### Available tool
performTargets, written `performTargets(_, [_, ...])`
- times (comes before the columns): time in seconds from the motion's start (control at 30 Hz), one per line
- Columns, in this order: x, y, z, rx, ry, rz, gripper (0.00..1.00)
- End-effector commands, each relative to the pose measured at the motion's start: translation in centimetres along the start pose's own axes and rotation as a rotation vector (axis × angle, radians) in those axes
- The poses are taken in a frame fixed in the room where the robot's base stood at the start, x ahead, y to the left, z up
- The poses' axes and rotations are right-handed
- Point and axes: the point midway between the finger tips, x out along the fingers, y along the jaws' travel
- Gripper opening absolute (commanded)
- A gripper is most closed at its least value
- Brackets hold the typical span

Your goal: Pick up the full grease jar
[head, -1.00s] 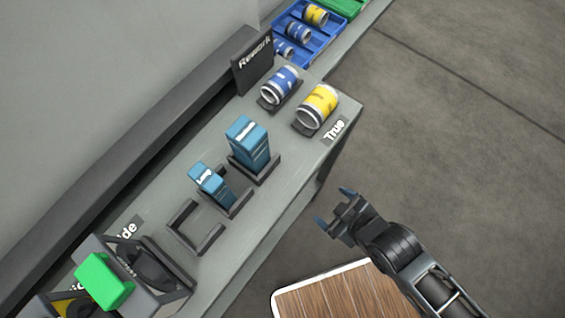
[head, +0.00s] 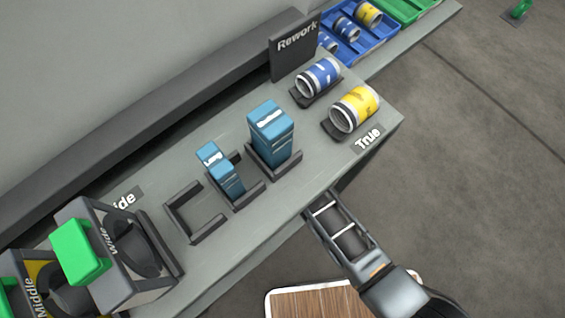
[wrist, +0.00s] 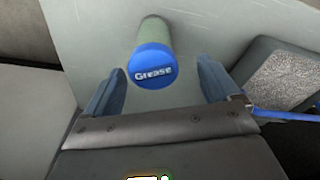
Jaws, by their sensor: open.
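The grease jar shows in the wrist view, with a round blue lid (wrist: 153,66) marked "Grease" and a pale green body (wrist: 155,32) behind it. My gripper (wrist: 162,68) is open, with one blue-grey finger on each side of the jar. The lid lies between the fingers with a gap to each, and nothing is held. I cannot tell how full the jar is. In the head view the jar and my fingers are hidden; my arm runs in to the front edge of the bench.
The bench (head: 255,210) carries two blue boxes (head: 270,135) in dark holders, an empty holder (head: 195,212), a blue can (head: 318,78) and a yellow can (head: 355,108). A "Rework" sign (head: 295,45) stands behind. In the wrist view a grey block (wrist: 285,75) stands at right.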

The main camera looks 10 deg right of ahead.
Motion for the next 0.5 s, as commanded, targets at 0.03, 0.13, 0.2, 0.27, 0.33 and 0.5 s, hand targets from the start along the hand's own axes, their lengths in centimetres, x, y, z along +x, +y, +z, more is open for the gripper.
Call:
performTargets(0.03, [0.7, 0.1, 0.1, 0.001, -0.001, 0.0, 0.89])
performTargets(0.13, [2.1, 0.5, 0.3, 0.002, 0.0, 0.0, 0.89])
performTargets(0.2, [3.2, 0.7, 0.5, 0.001, -0.001, -0.001, 0.89])
performTargets(0.27, [4.0, 0.7, 0.4, 0.0, 0.0, 0.0, 0.89])
performTargets(0.33, [4.6, 0.7, 0.4, 0.001, 0.0, 0.0, 0.89])
performTargets(0.5, [5.0, 0.7, 0.4, 0.001, 0.001, 0.001, 0.89])
